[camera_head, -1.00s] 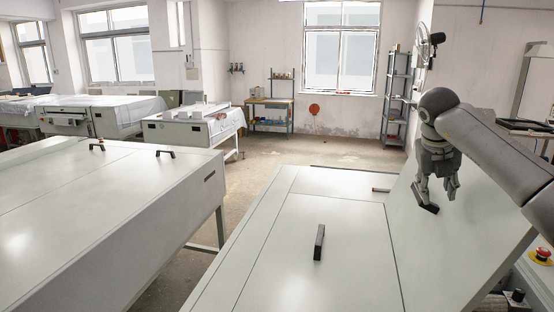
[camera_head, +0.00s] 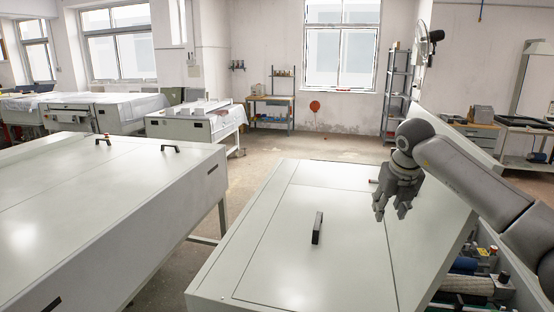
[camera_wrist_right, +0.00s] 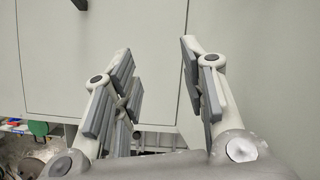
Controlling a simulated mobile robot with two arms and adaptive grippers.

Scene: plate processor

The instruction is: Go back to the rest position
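My right gripper (camera_head: 391,212) hangs in front of a tilted, raised panel (camera_head: 432,250) of the pale plate processor. In the right wrist view the same gripper (camera_wrist_right: 157,50) has its two fingers apart, with nothing between them. The processor's flat top (camera_head: 275,260) carries a black handle (camera_head: 317,228), to the left of the gripper and apart from it. The handle that the raised panel showed earlier is not visible now. My left gripper is not in view.
The processor's open interior (camera_head: 475,285) shows under the raised panel at the lower right. A second pale machine (camera_head: 120,220) stands to the left, across a narrow floor gap. A shelf rack (camera_head: 396,95) and a workbench (camera_head: 270,100) stand at the back.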

